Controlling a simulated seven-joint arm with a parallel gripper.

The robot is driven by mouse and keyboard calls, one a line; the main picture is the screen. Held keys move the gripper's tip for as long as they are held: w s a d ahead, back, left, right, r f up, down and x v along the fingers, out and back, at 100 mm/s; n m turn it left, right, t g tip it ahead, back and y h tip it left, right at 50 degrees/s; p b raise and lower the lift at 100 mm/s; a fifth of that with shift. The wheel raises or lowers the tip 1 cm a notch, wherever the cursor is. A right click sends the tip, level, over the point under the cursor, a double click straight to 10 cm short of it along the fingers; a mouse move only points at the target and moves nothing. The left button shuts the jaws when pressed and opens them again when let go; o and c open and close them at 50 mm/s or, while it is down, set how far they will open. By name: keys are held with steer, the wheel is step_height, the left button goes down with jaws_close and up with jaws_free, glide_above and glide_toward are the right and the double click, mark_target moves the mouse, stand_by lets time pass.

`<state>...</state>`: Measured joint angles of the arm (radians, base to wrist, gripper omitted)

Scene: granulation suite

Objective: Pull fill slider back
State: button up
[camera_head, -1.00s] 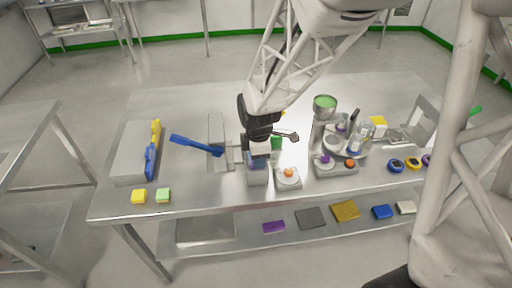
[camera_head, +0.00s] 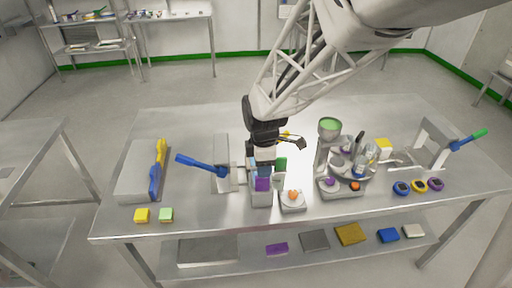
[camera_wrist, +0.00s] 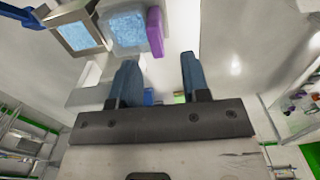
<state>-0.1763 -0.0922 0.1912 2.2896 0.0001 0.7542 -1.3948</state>
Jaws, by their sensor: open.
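A box-shaped filling device (camera_head: 262,197) stands at the table's front middle, with a purple block (camera_head: 263,184) on it. Left of it is a grey fixture (camera_head: 222,150) with a long blue handle (camera_head: 200,165). Which part is the fill slider I cannot tell for sure. My gripper (camera_head: 262,158) is above and behind the device, and its fingertips are hard to make out there. In the wrist view my gripper (camera_wrist: 160,75) has its fingers apart with nothing between them. The purple block (camera_wrist: 155,32) and a clear container of blue granules (camera_wrist: 125,30) lie beyond the left finger.
A small scale-like unit (camera_head: 293,203) with an orange knob stands right of the device. Further right are a green-topped funnel (camera_head: 330,127) and a round carousel (camera_head: 350,160). A grey block with blue and yellow handles (camera_head: 140,170) is at left.

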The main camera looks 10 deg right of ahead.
steer(key=shift+r, duration=1.1)
steer(key=s+d+r+m+t, duration=0.1)
steer(key=s+d+r+m, duration=0.3)
steer(key=s+m, duration=0.5)
steer(key=s+d+r+m+t, duration=0.1)
steer(key=s+d+r+m, duration=0.4)
steer(key=s+r+m, duration=0.3)
steer(key=s+m, duration=0.1)
steer(key=s, duration=0.3)
steer(key=shift+d+r+t, duration=0.2)
steer(key=shift+t, duration=0.1)
